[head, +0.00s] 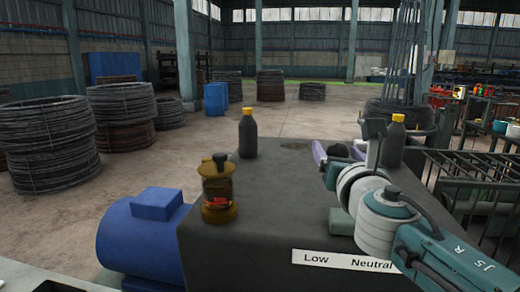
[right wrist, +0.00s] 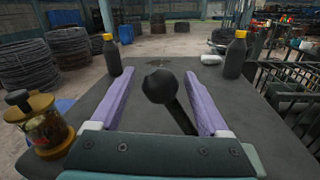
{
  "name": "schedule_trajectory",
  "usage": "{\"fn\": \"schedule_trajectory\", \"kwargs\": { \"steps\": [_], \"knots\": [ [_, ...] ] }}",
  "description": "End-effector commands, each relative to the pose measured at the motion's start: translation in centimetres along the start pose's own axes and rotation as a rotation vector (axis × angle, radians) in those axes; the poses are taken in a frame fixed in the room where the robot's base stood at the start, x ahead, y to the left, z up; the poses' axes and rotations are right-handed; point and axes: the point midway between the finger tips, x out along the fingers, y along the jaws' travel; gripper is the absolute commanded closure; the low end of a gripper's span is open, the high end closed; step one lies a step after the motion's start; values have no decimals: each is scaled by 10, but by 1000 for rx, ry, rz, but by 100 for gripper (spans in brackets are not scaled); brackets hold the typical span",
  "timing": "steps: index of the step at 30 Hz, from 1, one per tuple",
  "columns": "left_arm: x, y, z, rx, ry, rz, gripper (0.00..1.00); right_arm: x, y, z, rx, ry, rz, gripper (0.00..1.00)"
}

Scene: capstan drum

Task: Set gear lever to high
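The gear lever (right wrist: 162,88) has a round black knob on a dark shaft that leans to the left in the right wrist view. It stands over the dark grey housing (head: 270,195). My right gripper (right wrist: 160,92) is open, with one purple finger on each side of the knob and a gap on both sides. In the head view my right gripper (head: 338,152) is partly hidden by its own wrist. A white label (head: 348,260) on the housing reads "Low" and "Neutral"; my arm covers its right end. My left gripper is out of view.
An amber glass oiler (head: 219,190) and a yellow-capped black bottle (head: 248,135) stand on the housing. Another such bottle (head: 394,143) stands near my right wrist. A blue motor (head: 150,238) is at the left. Metal racks (head: 475,195) are at the right.

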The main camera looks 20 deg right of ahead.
Motion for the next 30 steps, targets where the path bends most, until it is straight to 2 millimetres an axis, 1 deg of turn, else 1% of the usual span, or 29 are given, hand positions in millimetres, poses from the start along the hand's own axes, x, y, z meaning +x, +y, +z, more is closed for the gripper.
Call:
{"fn": "schedule_trajectory", "kwargs": {
  "steps": [1,2,20,21,30],
  "knots": [
    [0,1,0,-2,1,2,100,0,0,0,0,0,0,27],
    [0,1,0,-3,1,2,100,0,0,0,0,0,0,31],
    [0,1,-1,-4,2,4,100,0,0,0,-1,0,-1,98],
    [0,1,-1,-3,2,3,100,0,0,0,-1,0,-1,100],
    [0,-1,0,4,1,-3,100,0,0,0,-1,0,-1,100]
  ]
}}
